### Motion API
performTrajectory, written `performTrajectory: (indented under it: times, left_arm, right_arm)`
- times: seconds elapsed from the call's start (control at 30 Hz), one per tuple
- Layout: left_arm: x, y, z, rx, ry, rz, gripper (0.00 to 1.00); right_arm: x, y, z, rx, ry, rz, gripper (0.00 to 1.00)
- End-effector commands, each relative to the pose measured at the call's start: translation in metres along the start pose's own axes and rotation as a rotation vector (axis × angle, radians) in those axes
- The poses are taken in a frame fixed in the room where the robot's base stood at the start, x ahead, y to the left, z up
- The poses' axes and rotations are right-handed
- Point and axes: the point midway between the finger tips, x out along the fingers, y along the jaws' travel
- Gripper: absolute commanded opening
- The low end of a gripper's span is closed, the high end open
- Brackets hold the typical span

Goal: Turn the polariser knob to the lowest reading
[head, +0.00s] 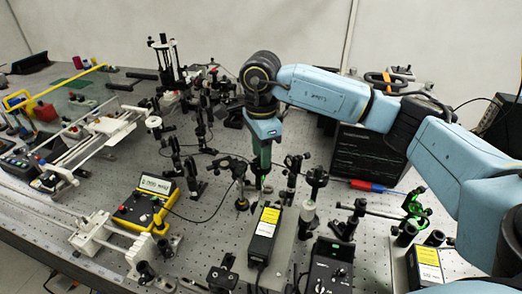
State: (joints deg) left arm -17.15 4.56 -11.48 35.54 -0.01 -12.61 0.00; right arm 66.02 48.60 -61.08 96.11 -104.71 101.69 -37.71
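My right arm comes in from the right, and my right gripper (262,168) points straight down among the black optical mounts in the middle of the bench. Its fingers are small and partly lost against the dark parts, so I cannot tell whether they are open or shut, or touch anything. A yellow and black meter (138,211) with a lit display (157,184) stands to the left; its digits are too small to read surely. I cannot pick out the polariser knob for certain; it may be among the mounts by the gripper. My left gripper is out of view.
The perforated bench (205,228) is crowded with posts and mounts. A yellow-labelled box (264,236) and a black control box (329,270) stand in front of the gripper. A dark instrument (366,153) is behind to the right, and a white rail assembly (100,140) is at left.

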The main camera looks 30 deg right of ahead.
Motion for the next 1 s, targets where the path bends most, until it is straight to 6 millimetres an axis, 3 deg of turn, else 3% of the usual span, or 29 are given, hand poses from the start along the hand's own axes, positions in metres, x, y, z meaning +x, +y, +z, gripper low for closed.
performTrajectory:
  times: [0.17,0.5,0.67,1.0]
  left_arm:
    - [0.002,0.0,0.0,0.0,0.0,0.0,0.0]
    - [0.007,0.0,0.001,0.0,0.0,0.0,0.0]
    - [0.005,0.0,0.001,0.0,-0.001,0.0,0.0]
    - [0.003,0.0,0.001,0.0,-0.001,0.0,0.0]
  right_arm:
    - [-0.015,-0.001,0.0,0.0,-0.001,-0.003,0.39]
    - [-0.091,-0.001,0.001,-0.001,-0.003,-0.006,0.39]
    - [-0.119,-0.001,0.0,0.001,-0.001,-0.003,0.39]
    - [-0.134,0.0,0.0,0.0,0.0,0.0,0.39]
